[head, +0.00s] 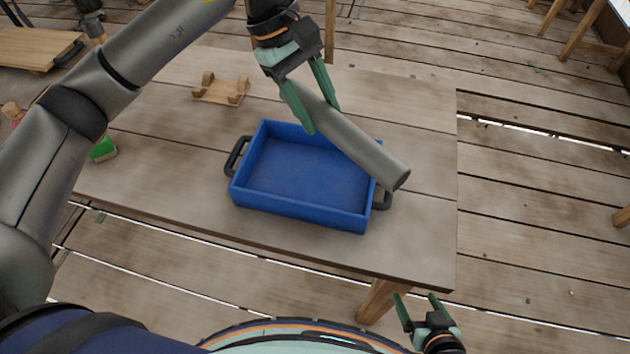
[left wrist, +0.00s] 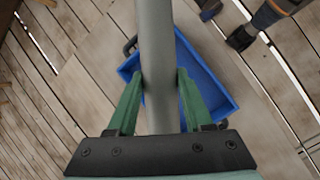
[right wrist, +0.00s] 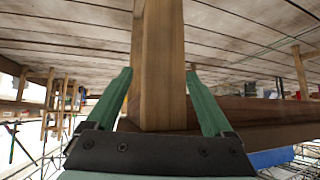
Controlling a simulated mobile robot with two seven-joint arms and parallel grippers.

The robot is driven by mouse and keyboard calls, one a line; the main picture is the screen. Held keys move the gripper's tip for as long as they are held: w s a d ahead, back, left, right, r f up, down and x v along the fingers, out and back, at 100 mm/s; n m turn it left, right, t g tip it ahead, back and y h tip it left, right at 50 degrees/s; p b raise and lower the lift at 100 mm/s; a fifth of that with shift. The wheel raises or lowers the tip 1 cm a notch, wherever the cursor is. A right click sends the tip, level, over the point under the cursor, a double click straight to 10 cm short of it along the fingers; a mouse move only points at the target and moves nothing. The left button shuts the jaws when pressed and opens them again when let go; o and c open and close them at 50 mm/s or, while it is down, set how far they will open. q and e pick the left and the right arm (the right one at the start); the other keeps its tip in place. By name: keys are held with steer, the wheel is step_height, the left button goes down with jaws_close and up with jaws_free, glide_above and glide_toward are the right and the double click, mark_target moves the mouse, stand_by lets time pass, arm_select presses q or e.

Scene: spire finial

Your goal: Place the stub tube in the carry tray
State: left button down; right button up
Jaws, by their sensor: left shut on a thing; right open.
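The stub tube (head: 362,148) is a grey cylinder held above the carry tray, slanting down to the right in the head view. My left gripper (head: 325,118) is shut on it; the tube also shows between the green fingers in the left wrist view (left wrist: 157,60). The carry tray (head: 300,175) is a blue open box with dark handles, on the table. Its visible floor is empty; the tube hides its right rear part. My right gripper (head: 422,300) is open and empty, low beside the table's front edge, with a wooden table leg beyond its fingers in the right wrist view (right wrist: 160,70).
The wooden table (head: 420,235) has free room right of the tray. A small wooden cradle (head: 221,90) stands behind the tray to the left. A green object (head: 103,149) lies at the left, by my left arm. A table leg (head: 378,300) is near my right gripper.

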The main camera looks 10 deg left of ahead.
arm_select(q)
steer(key=s+a+f+n+t+b, duration=0.1)
steer(key=s+a+f+n+b, duration=0.2)
steer(key=a, duration=0.5)
steer(key=s+a+f+n+t+b, duration=0.15)
steer(key=s+a+n, duration=0.25)
steer(key=a, duration=0.5)
steer(key=p, duration=0.3)
glide_above(290, 175)
step_height(290, 175, down, 10)
steer(key=shift+s+f, duration=0.1)
step_height(290, 175, down, 3)
steer(key=shift+f, duration=0.1)
steer(key=shift+t, duration=0.25)
arm_select(e)
steer(key=shift+d+f, duration=0.25)
steer(key=shift+f, duration=0.75)
